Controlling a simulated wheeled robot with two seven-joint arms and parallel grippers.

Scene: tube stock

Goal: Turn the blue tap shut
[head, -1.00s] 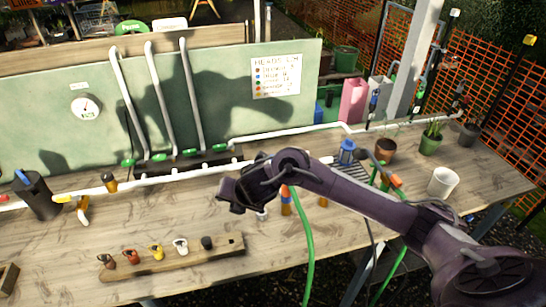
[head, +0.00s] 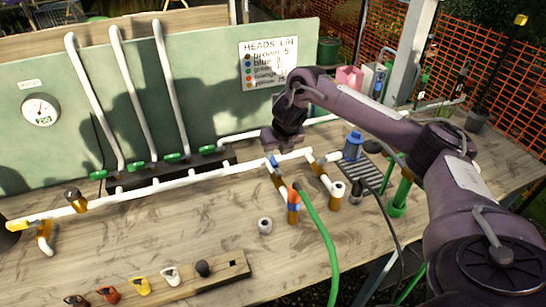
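A white pipe (head: 190,178) runs across the table with branches hanging toward the front. A small blue piece, which looks like the blue tap (head: 273,161), sits on the pipe at a branch right of the middle. My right gripper (head: 276,147) points down just above and behind it in the picture; I cannot tell whether they touch. Its fingers are dark and small, so their opening is unclear. My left gripper is out of view.
A blue-topped part (head: 353,145) stands by a dark grate (head: 362,172) on the right. A wooden rack (head: 195,284) with several coloured heads lies at the front. A green panel (head: 150,90) with a gauge and a sign stands behind. Bare table lies front centre.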

